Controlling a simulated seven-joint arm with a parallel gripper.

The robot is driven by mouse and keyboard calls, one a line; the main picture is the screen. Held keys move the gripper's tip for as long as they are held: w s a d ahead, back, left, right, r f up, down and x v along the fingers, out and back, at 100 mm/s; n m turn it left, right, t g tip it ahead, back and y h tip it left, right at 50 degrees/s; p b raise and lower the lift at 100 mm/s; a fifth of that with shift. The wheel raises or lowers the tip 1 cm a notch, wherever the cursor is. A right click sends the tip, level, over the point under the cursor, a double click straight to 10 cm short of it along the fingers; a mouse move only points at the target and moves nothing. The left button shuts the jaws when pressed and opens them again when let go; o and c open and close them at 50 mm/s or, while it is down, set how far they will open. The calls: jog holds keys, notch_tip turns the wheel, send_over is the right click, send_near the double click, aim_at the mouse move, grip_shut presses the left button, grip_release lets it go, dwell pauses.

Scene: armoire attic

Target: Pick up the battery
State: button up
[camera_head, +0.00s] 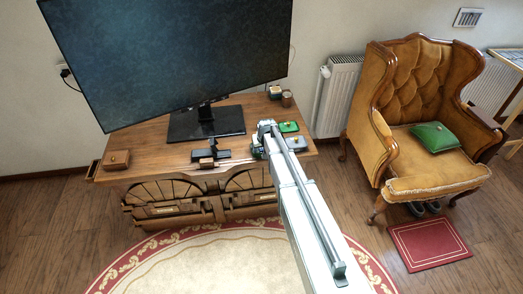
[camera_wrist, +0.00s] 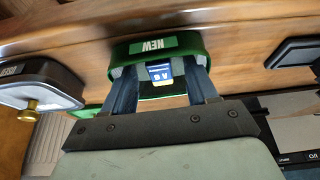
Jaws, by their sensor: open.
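The battery (camera_wrist: 160,72), blue with white marking, sits in a green tray (camera_wrist: 153,46) labelled NEW in the wrist view. Part of the same tray shows at the desk's front in the head view (camera_head: 257,152). My gripper (camera_wrist: 160,82) is open over the tray, one finger on each side of the battery. I cannot tell whether the fingers touch it. In the head view my gripper (camera_head: 267,143) reaches down at the desk's right side, and the battery cannot be made out there.
A grey tray (camera_wrist: 38,80) with a label and a brass-coloured knob lies left of the green tray in the wrist view. Another green item (camera_head: 289,127) is farther back. A black stand (camera_head: 208,158) and the monitor (camera_head: 170,60) are left of my gripper.

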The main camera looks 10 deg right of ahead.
grip_shut()
dwell(0.3)
jog(key=shift+r, duration=0.15)
